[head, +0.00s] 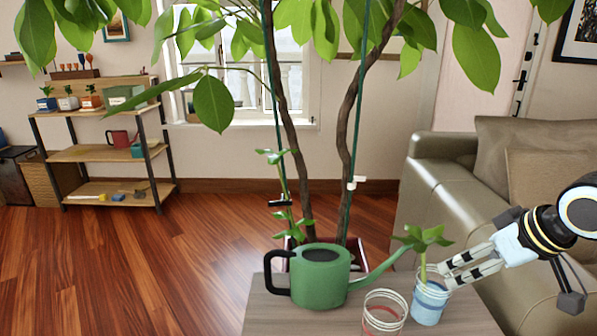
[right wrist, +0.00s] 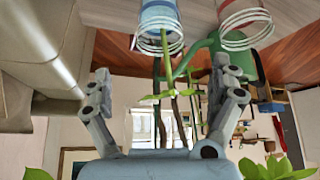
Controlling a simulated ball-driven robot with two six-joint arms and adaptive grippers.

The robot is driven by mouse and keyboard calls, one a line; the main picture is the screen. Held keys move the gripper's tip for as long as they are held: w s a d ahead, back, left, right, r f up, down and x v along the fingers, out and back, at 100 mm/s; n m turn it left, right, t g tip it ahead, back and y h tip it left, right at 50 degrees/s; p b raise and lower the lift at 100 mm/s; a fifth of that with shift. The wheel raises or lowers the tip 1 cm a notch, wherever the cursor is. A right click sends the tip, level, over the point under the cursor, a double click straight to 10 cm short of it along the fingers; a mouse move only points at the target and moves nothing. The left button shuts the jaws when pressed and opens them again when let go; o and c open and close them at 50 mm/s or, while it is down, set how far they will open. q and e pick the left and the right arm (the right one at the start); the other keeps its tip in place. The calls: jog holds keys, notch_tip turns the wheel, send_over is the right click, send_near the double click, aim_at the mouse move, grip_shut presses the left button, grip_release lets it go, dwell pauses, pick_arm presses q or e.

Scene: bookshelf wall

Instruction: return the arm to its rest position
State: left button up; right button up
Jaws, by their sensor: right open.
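My right gripper (head: 448,274) comes in from the right in the head view, with its fingertips close to the blue cup (head: 428,302) on the table. A small green seedling (head: 424,238) stands upright in that cup. The right wrist view is upside down. There my right gripper (right wrist: 160,68) is open, with nothing held, its fingers apart on either side of the seedling (right wrist: 165,97); contact cannot be told. The blue cup (right wrist: 160,22) lies just past the fingertips. My left gripper is not in view.
A green watering can (head: 320,277) and a reddish cup (head: 384,314) stand on the grey wooden table (head: 262,318), close to the blue cup. A tall potted plant (head: 350,130) rises behind. A sofa (head: 450,205) is at the right. A shelf (head: 85,153) stands far left, with open floor before it.

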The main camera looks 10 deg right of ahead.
jog(key=s+a+f+g+h, duration=0.1)
jog(key=s+a, duration=0.3)
jog(key=s, duration=0.3)
jog(key=s+a+m+g, duration=0.1)
jog(key=s+a, duration=0.3)
jog(key=s, duration=0.3)
jog(key=s+a+f+g+h, duration=0.1)
jog(key=s+a, duration=0.3)
jog(key=s, duration=0.3)
jog(key=s+d+f+g, duration=0.1)
jog(key=s+f, duration=0.1)
jog(key=f, duration=1.2)
jog(key=s+d+f+g, duration=0.1)
jog(key=d+f, duration=0.1)
jog(key=f, duration=1.2)
jog(key=s+f, duration=1.3)
jog(key=s, duration=0.4)
jog(key=shift+d+f+g, duration=0.15)
jog(key=shift+d+g, duration=0.1)
jog(key=shift+g, duration=0.15)
